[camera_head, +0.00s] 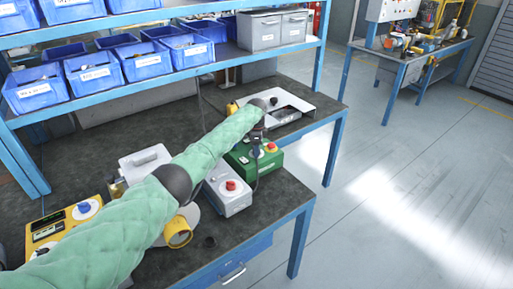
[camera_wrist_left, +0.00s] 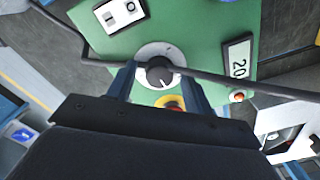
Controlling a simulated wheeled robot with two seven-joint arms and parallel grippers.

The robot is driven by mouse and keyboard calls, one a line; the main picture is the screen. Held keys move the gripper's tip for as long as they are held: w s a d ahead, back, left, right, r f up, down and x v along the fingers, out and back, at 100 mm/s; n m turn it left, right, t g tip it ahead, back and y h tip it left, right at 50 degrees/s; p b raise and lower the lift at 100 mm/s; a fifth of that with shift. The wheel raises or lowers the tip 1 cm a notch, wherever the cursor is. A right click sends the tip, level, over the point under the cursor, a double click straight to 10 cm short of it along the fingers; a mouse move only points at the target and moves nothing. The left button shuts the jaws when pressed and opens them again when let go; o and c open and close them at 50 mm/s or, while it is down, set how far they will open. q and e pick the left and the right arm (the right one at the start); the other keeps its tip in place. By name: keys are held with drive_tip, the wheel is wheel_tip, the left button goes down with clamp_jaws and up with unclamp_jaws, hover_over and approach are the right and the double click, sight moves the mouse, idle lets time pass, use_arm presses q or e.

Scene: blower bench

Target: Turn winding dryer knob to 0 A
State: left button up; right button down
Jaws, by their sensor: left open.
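A green box (camera_head: 262,165) stands on the dark bench, partly hidden behind my left arm. In the left wrist view its green face (camera_wrist_left: 200,30) carries a black knob (camera_wrist_left: 158,74) on a white dial, with a white pointer mark toward the bottom. A display (camera_wrist_left: 238,68) beside it seems to read 20, seen sideways. My left gripper (camera_head: 259,127) is over the box. In the left wrist view the left gripper's open fingers (camera_wrist_left: 160,82) lie on either side of the knob; I cannot tell whether they touch it. My right gripper is not in view.
A red button on yellow (camera_wrist_left: 172,102) lies close to the knob, between the fingers. A dark cable (camera_wrist_left: 240,82) crosses the face. A grey box with a red button (camera_head: 229,190) and a yellow box (camera_head: 60,232) stand nearby. Blue shelving (camera_head: 160,83) rises behind.

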use_arm(q)
drive_tip(key=c, duration=1)
drive_tip(key=shift+o, duration=0.2)
